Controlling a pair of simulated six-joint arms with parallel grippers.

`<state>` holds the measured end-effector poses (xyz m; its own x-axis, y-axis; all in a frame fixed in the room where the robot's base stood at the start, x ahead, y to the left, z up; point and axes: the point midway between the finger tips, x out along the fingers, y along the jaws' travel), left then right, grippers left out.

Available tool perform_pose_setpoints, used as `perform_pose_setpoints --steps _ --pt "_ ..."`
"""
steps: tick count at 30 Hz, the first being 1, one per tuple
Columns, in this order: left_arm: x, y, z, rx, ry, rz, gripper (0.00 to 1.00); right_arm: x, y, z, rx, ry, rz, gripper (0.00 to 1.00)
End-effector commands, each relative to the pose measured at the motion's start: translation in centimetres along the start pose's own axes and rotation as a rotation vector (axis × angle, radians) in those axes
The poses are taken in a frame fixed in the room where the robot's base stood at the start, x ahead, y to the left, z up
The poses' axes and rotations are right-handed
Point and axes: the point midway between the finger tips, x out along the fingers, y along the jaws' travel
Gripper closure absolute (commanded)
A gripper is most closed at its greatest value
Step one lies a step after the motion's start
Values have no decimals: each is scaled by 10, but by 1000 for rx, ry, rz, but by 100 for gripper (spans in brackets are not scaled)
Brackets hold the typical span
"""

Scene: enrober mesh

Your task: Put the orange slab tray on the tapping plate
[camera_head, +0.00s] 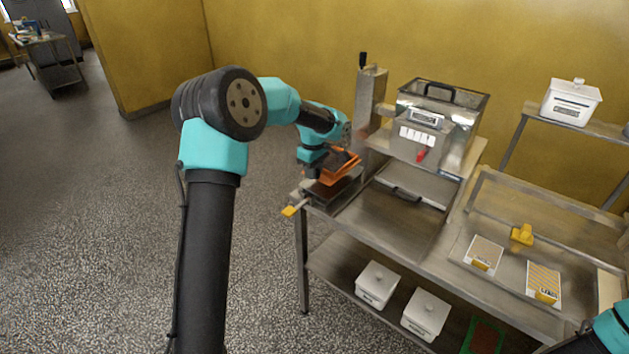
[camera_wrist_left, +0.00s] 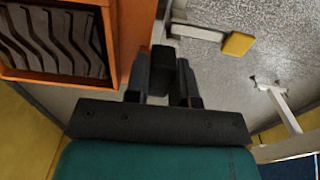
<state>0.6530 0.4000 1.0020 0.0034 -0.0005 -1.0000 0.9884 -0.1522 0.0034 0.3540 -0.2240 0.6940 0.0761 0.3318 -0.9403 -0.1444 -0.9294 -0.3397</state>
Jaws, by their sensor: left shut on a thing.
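The orange slab tray (camera_head: 345,177) is at the left end of the steel bench, with dark brown contents. In the left wrist view the tray (camera_wrist_left: 118,40) fills the upper left, its contents marked with wavy ridges. My left gripper (camera_head: 322,172) is shut on the tray's near side; the fingers (camera_wrist_left: 165,75) show beside its orange wall. A dark flat plate (camera_head: 322,192), which looks like the tapping plate, lies under the tray, with a yellow-ended lever (camera_head: 290,211) at its side. I cannot tell whether tray and plate touch. My right gripper is not in view.
The steel enrober (camera_head: 430,125) with a hopper stands right of the tray, a tall post (camera_head: 370,97) just behind. White tubs (camera_head: 377,284) sit on the lower shelf. Floor at left is clear.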

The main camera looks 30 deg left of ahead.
Motion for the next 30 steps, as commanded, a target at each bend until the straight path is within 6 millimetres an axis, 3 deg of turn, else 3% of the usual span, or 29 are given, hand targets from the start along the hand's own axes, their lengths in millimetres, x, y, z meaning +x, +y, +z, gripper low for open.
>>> perform_pose_setpoints --steps 7,16,29,30 --pt "4 0 0 0 0 -1 100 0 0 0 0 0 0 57" --pt "38 0 0 0 0 -1 100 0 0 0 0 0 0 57" --pt "43 0 0 0 0 1 100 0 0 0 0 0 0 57" --pt "43 0 0 0 0 0 73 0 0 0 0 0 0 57"
